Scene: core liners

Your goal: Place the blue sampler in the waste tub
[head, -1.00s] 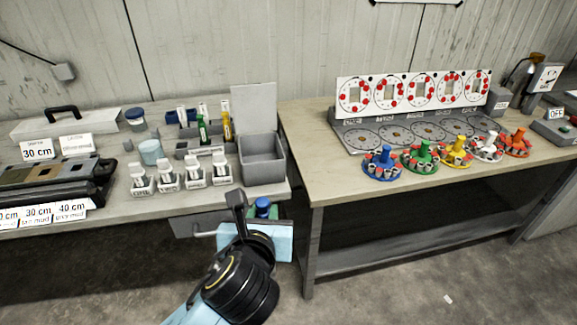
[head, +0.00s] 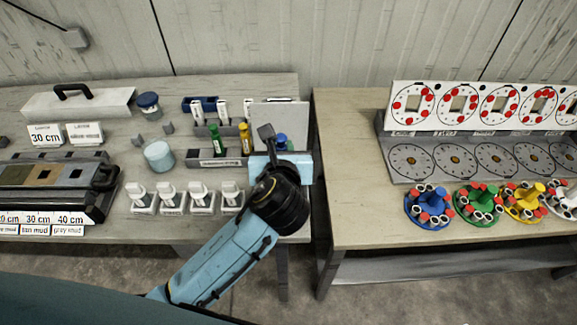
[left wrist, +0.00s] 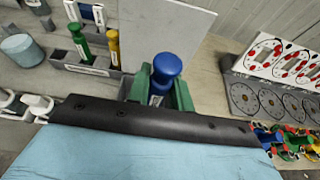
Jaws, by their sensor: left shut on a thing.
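The blue sampler (left wrist: 167,68) stands upright between the green fingers of my left gripper (left wrist: 160,90), which is shut on it. In the head view, the sampler's blue top (head: 281,141) shows just beyond my wrist, and the left gripper (head: 272,146) is over the right end of the left table. The waste tub, a grey open box with a pale upright panel (head: 280,114) behind it, is mostly hidden by my gripper. The sampler's lower end is hidden, so its height over the tub cannot be told. My right gripper is not in view.
A rack with a green sampler (head: 214,138) and a yellow sampler (head: 246,138) stands left of the gripper. Several small white-topped holders (head: 170,197) line the front edge. The right table (head: 350,160), across a gap, carries coloured carousels (head: 428,205).

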